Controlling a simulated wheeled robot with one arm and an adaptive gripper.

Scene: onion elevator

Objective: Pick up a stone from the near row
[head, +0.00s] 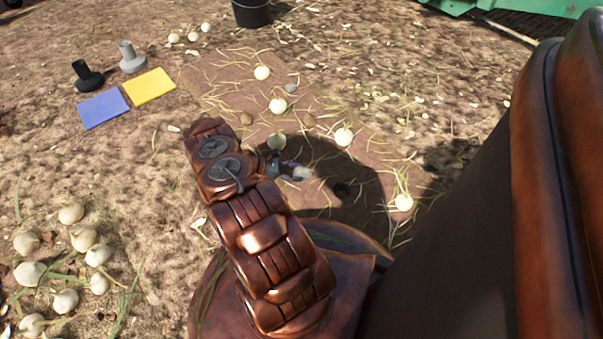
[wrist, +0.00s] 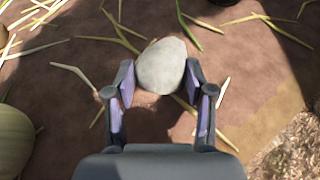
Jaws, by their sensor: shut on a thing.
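A pale grey, rounded stone (wrist: 161,65) sits between the two fingertips of my gripper (wrist: 160,82) in the wrist view. The fingers touch it on both sides. In the head view my gripper (head: 285,170) is over the brown strip (head: 225,88), and the pale stone (head: 302,173) shows at its tip. Whether the stone is clear of the ground is hard to tell. Other stones on the strip are a grey one (head: 291,88), a brown one (head: 247,118), another brown one (head: 309,120) and a dark one (head: 342,188).
Several pale onions lie on the strip, one (head: 343,136) right of my gripper and one (head: 403,202) farther right. A blue square (head: 103,109) and yellow square (head: 149,86) lie left, by black (head: 87,77) and grey (head: 131,58) weights. A dark bucket (head: 252,13) stands behind.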

